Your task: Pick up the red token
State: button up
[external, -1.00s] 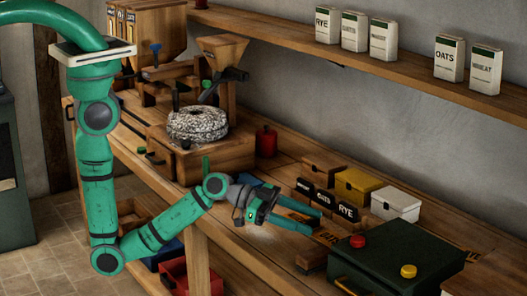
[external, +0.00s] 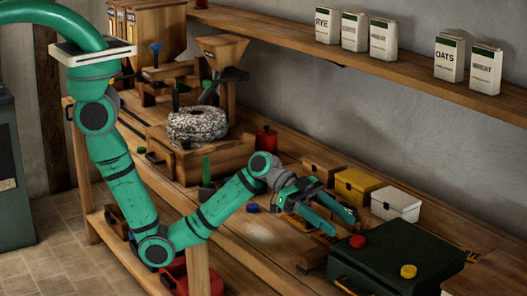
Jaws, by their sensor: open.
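The red token (external: 357,241) is a small round disc lying on the lid of a dark green box (external: 385,262) at the right end of the bench. My gripper (external: 342,224) is open, with its two teal fingers pointing right and down. Its tips are just left of and behind the red token in the picture, apparently apart from it. Nothing shows between the fingers. A yellow token (external: 408,271) lies on the same lid, nearer the front right.
A blue token (external: 253,208) lies on the bench (external: 265,240). Brown (external: 320,167), yellow (external: 357,186) and white (external: 396,204) boxes stand behind my gripper. A stone mill (external: 197,125) stands left. A shelf (external: 420,81) with several packets runs above.

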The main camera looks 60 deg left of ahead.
aim_at(356, 238)
jog(key=shift+s+x, duration=0.1)
jog(key=shift+x, duration=1.25)
jog(key=shift+s+x, duration=0.15)
jog(key=shift+x, duration=1.2)
jog(key=shift+r, duration=0.1)
jog(key=shift+c, duration=0.4)
jog(key=c, duration=1)
